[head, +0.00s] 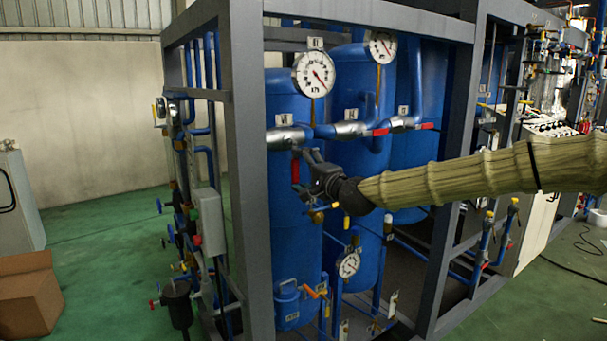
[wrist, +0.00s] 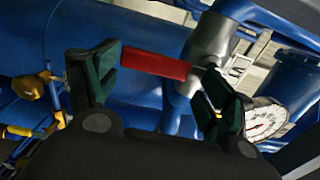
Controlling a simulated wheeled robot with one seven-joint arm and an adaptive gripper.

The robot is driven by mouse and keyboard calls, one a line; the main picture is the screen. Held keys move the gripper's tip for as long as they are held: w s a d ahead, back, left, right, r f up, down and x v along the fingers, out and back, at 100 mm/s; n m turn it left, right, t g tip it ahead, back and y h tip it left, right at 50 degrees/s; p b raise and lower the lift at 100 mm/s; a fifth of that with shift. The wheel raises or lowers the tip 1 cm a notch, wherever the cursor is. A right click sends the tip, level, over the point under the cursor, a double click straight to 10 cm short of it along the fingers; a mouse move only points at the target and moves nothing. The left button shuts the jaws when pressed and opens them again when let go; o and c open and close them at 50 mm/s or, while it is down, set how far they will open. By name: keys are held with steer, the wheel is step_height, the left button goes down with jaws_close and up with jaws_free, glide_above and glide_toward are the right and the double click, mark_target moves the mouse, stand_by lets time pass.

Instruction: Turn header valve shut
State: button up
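The header valve's red lever (head: 295,167) hangs down below its silver pipe fitting (head: 288,138) at the left blue tank in the head view. My gripper (head: 306,172) is just right of this lever, with its fingers pointing left. In the wrist view the red lever (wrist: 155,63) lies across the gap between the green-padded fingers of my gripper (wrist: 162,72). The fingers are spread apart. The lever's left end is close to the left finger; I cannot tell whether they touch. The silver valve body (wrist: 208,45) is beyond the right finger.
Two similar red levers (head: 381,132) (head: 426,126) lie along the pipes to the right. A pressure gauge (head: 314,74) stands above my gripper and another gauge (head: 349,264) is below. A grey frame post (head: 245,170) stands left of the tanks (head: 292,230).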

steer(key=shift+f, duration=0.25)
steer(key=shift+s+d, duration=0.1)
